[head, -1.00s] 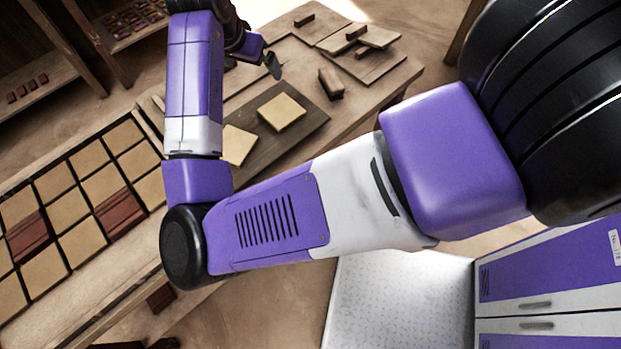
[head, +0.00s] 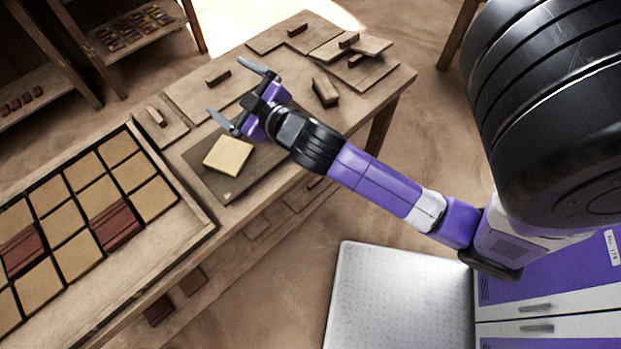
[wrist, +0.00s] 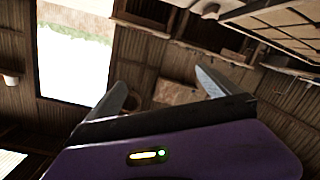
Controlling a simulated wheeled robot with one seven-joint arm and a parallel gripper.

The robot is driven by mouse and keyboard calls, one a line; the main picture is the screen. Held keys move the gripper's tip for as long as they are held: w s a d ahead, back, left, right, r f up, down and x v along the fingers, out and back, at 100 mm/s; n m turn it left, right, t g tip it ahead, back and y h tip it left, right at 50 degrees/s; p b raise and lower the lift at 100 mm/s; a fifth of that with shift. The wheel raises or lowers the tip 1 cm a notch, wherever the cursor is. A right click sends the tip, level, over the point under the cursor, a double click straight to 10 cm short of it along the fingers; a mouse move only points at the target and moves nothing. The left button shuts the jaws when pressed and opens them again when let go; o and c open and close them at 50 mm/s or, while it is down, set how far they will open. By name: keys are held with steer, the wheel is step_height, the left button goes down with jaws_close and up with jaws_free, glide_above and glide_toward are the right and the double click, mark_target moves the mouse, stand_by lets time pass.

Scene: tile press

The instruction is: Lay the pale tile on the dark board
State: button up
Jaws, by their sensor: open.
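The dark board (head: 222,190) lies on the workbench in the head view. A pale tile (head: 228,155) lies flat on its left part. The board's right part is hidden behind my gripper and wrist, so I cannot tell whether a second pale tile is there. My gripper (head: 238,94) is above the bench, beyond and right of the visible tile and apart from it. Its fingers are spread wide and point toward the back left. The wrist view shows the open fingers (wrist: 165,88) with nothing between them; neither tile nor board shows there.
A tray (head: 197,222) of pale and dark red tiles in a grid stands at the left. A wooden block (head: 324,90) and several thin boards with small handles (head: 350,40) lie on the bench's far right. Shelves (head: 130,30) stand behind.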

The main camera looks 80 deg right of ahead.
steer(key=s+a+f+n+y, duration=0.1)
steer(key=s+a+f+y, duration=0.2)
steer(key=s+a, duration=0.35)
steer(key=s+a+f+n+y, duration=0.2)
steer(key=s+a+f+y, duration=0.15)
steer(key=a, duration=0.55)
steer(key=s+a+r+m+y, duration=0.2)
steer(key=s+a+r, duration=0.2)
steer(key=s+a, duration=0.6)
steer(key=shift+s+a+t, duration=0.15)
steer(key=shift+s+t, duration=0.25)
steer(key=shift+s, duration=0.5)
